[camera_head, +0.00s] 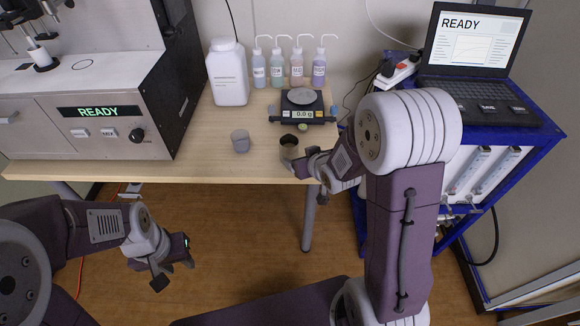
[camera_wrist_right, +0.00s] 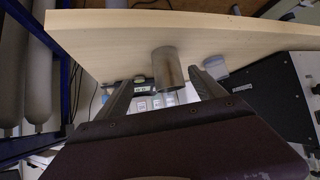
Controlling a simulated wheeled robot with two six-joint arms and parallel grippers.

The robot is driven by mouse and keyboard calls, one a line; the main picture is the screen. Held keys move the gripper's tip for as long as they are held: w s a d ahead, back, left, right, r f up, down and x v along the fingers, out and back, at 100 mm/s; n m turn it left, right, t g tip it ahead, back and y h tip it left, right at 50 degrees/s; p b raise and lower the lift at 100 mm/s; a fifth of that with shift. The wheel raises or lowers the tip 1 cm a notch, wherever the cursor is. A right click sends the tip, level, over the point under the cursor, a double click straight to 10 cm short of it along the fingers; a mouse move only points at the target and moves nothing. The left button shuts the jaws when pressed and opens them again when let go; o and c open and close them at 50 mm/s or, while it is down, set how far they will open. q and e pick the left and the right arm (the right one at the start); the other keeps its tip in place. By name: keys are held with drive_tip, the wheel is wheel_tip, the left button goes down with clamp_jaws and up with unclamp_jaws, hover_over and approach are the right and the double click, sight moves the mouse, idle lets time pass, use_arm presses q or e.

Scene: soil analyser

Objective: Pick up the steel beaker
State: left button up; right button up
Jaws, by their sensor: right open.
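The steel beaker (camera_head: 289,147), a small metal cylinder with a dark open top, stands upright near the front edge of the wooden table (camera_head: 200,170). In the right wrist view the beaker (camera_wrist_right: 167,68) shows ahead, between the lines of the two fingers. My right gripper (camera_head: 304,165) is open, just right of and in front of the beaker. Its fingers are apart from the beaker's sides; I cannot tell how deep the beaker sits between them. My left gripper (camera_head: 173,275) is open and empty, low over the floor in front of the table.
A grey cup (camera_head: 240,141) stands left of the beaker. Behind are a balance (camera_head: 303,108), a white jug (camera_head: 227,73) and several wash bottles (camera_head: 297,68). The soil analyser (camera_head: 100,110) fills the left; a blue cart with a laptop (camera_head: 470,70) stands right.

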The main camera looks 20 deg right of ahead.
sight(286, 143)
drive_tip(key=w+t, duration=0.1)
drive_tip(key=w+t+b, duration=0.1)
drive_tip(key=w+a+f+y+b, duration=0.1)
drive_tip(key=shift+w+n+t, duration=0.2)
drive_tip(key=shift+n+t, duration=0.1)
drive_tip(key=shift+t, duration=0.1)
drive_tip(key=shift+w+a, duration=0.15)
drive_tip(key=shift+w, duration=0.1)
drive_tip(key=shift+x, duration=1.2)
drive_tip(key=b+x, duration=0.1)
drive_tip(key=x, duration=0.5)
drive_tip(key=shift+w, duration=0.25)
use_arm(q)
wheel_tip(286, 143, down, 6)
drive_tip(key=shift+s, duration=0.3)
use_arm(e)
drive_tip(key=shift+r, duration=0.15)
